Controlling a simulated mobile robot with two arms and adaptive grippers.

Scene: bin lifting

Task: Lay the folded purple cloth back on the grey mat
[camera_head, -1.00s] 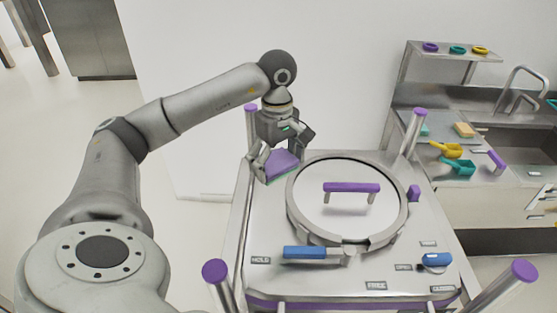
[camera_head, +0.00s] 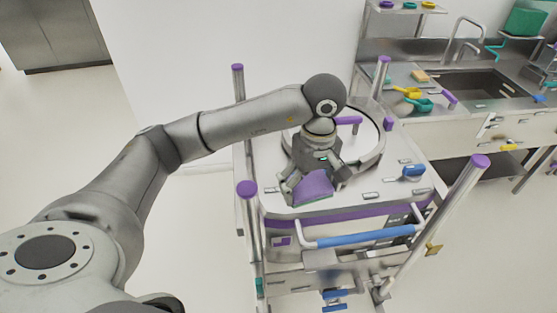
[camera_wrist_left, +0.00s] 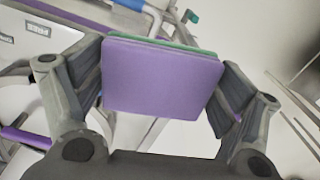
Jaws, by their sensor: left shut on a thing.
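The folded purple cloth (camera_head: 314,187) is in my left gripper (camera_head: 310,182), above the front part of the steel cart's top. In the left wrist view, the cloth (camera_wrist_left: 163,80) lies flat between the two fingers, with a green layer along its far edge. The left gripper is shut on it, and its fingers grip the cloth at both sides. I cannot pick out the grey mat in either view. My right gripper is not in view.
Behind the gripper is the cart's round lid (camera_head: 377,154) with a purple handle (camera_head: 348,120). Posts with purple caps (camera_head: 247,188) rise at the cart's corners. A blue bar (camera_head: 365,236) runs along its front. A sink counter (camera_head: 440,99) stands at back right.

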